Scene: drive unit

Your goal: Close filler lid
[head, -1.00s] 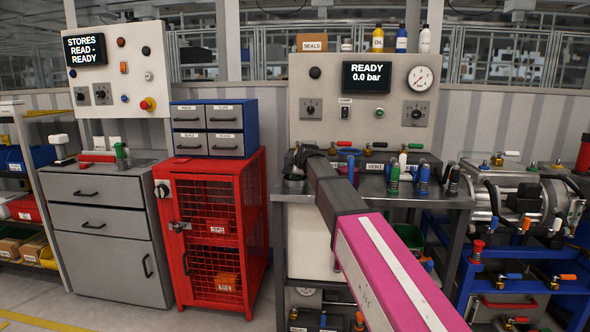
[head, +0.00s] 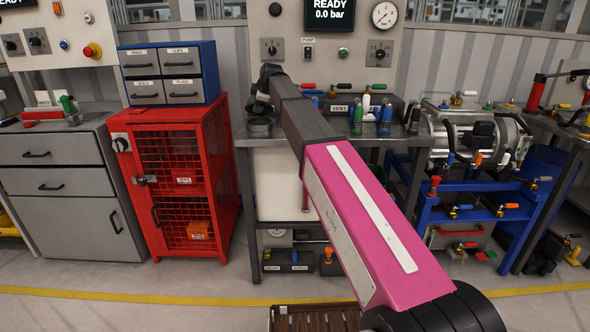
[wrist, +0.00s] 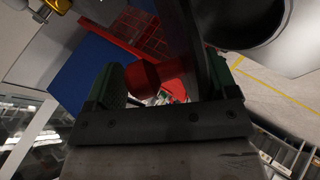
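My gripper (wrist: 160,88) has its two green-padded fingers wide apart in the wrist view. A red knob (wrist: 148,76) shows between them, with a dark flat plate beside it, seen nearly edge-on, that looks like the filler lid (wrist: 182,35). I see no clear grip on the knob; whether a finger touches it I cannot tell. A dark round opening (wrist: 245,15), which looks like the filler neck, is at upper right. In the head view my gripper (head: 260,92) is dark and small above the bench's left end, over a short dark cylinder (head: 259,127); the lid is not distinct there.
The bench (head: 247,142) carries a vent box (head: 340,108) and several green and blue fittings to the right of my arm. A red mesh cabinet (head: 180,180) stands to its left. A blue rack (head: 440,205) stands at right.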

